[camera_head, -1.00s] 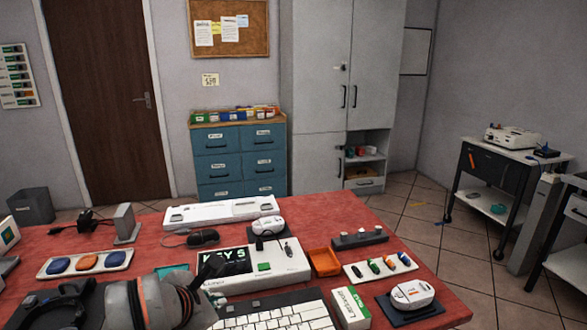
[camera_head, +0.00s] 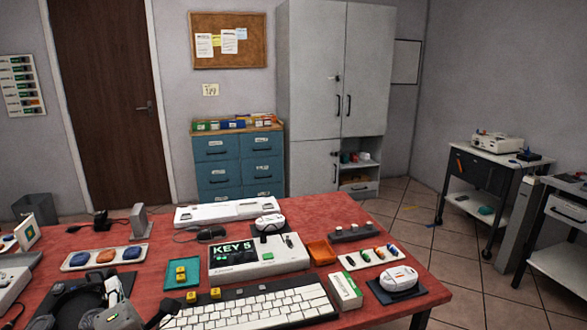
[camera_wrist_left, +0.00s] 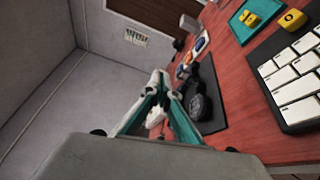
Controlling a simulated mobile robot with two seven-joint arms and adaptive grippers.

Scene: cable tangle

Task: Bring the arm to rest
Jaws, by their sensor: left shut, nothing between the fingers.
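My left gripper (camera_head: 118,316) is low at the left front of the table in the head view, beside the dark headset (camera_head: 70,302) and left of the keyboard. Part of it is cut off by the lower edge. In the left wrist view its fingers (camera_wrist_left: 158,103) are together with nothing between them. The headset (camera_wrist_left: 204,105) lies on its dark mat to the right of the fingers there. I cannot tell how far the fingers are above the table. My right gripper is not in view.
The red table (camera_head: 160,279) carries a white keyboard (camera_head: 265,308), a device with a "KEY 5" screen (camera_head: 235,251), a teal tray (camera_head: 174,276) and an orange tray (camera_head: 321,249). Blue drawers (camera_head: 238,167) and a grey cabinet (camera_head: 310,70) stand behind.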

